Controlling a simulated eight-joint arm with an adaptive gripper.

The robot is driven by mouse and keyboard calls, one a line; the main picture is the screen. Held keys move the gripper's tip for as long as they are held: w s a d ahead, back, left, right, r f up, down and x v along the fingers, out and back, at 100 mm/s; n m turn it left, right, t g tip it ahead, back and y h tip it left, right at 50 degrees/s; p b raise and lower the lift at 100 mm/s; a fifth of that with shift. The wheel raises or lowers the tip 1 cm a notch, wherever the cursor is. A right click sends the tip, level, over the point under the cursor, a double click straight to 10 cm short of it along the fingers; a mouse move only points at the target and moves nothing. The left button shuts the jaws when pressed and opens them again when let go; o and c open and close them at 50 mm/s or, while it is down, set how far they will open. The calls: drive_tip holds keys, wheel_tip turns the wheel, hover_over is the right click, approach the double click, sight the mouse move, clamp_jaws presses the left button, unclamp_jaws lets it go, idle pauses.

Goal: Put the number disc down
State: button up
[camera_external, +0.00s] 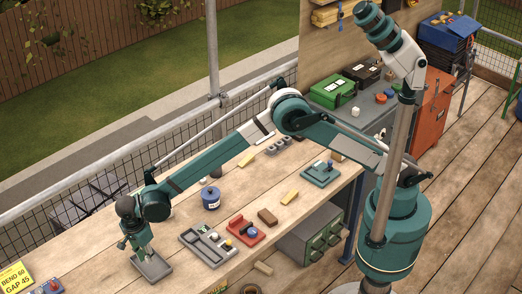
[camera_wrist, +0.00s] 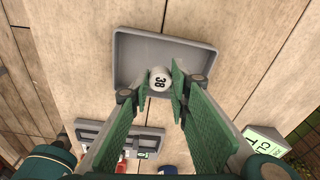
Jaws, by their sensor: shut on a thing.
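My gripper (camera_external: 146,253) is low over a shallow grey tray (camera_external: 164,271) at the front left of the bench. In the wrist view my gripper (camera_wrist: 160,87) has its two green fingers closed on a small white number disc (camera_wrist: 160,78). The disc shows dark digits that look like 38, upside down. I cannot tell whether the disc touches the tray floor. The disc is hidden in the external view. The tray holds nothing else that I can see.
A grey compartment tray (camera_external: 207,246) lies right of the gripper, with a red tray (camera_external: 246,230) beyond it. A blue tin (camera_external: 210,198) stands behind them. A yellow sign (camera_external: 15,277) is at the lower left. Bare bench lies between the two grey trays.

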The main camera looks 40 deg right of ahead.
drive_tip(key=shift+f, duration=1.85)
drive_tip(key=shift+f, duration=0.1)
drive_tip(key=o, duration=0.7)
drive_tip(key=r, duration=0.4)
drive_tip(key=a+r, duration=0.1)
drive_tip(key=r, duration=0.7)
drive_tip(key=shift+s+a+r, duration=0.1)
drive_tip(key=shift+s+a, duration=0.05)
drive_tip(key=shift+a, duration=0.05)
